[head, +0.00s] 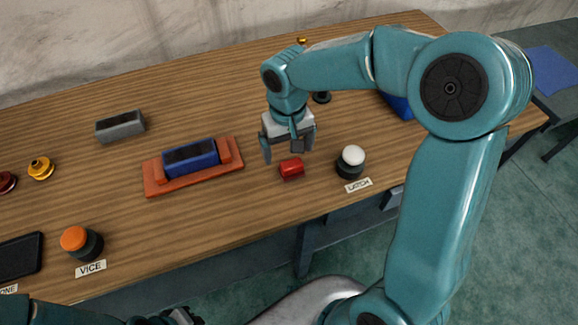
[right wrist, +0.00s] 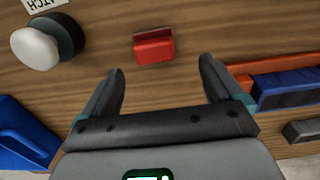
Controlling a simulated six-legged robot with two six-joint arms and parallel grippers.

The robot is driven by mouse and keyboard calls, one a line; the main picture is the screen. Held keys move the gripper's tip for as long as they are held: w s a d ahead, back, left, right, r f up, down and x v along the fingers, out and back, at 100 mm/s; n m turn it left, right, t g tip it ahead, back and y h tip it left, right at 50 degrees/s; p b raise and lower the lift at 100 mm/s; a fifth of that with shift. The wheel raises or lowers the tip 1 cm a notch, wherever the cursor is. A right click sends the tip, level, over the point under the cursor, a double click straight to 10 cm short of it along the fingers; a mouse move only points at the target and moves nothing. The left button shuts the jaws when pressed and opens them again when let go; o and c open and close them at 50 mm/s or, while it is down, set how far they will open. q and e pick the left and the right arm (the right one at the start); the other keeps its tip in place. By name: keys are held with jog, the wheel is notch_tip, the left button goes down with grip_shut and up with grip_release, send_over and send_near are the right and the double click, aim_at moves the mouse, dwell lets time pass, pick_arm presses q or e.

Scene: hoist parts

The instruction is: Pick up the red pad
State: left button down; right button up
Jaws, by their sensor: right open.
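The red pad (head: 291,169) is a small red block on the wooden table, between the red-orange vice and the white button. My right gripper (head: 284,149) is open and empty, just behind and above the pad. In the right wrist view the red pad (right wrist: 154,47) lies a little beyond the fingertips of my right gripper (right wrist: 162,68), roughly centred between them and untouched. My left arm shows only in part at the bottom left edge of the head view, and its jaw state cannot be made out.
The vice (head: 152,187) holds a blue block (head: 190,158) left of the pad. A white button (head: 353,157) with a LATCH label (head: 358,185) stands to the right. A grey block (head: 120,126), an orange button (head: 76,240) and a blue object (head: 398,105) are farther off.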

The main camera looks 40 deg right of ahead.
aim_at(292, 164)
jog(key=shift+s+d+f, duration=0.1)
jog(key=shift+s+f, duration=0.3)
jog(key=shift+f, duration=0.25)
jog(key=shift+w+d+f, duration=0.1)
jog(key=shift+d+f, duration=0.05)
jog(key=shift+f, duration=1.25)
jog(key=shift+d+f, duration=0.1)
jog(key=shift+f, duration=1.25)
jog(key=c, duration=1.1)
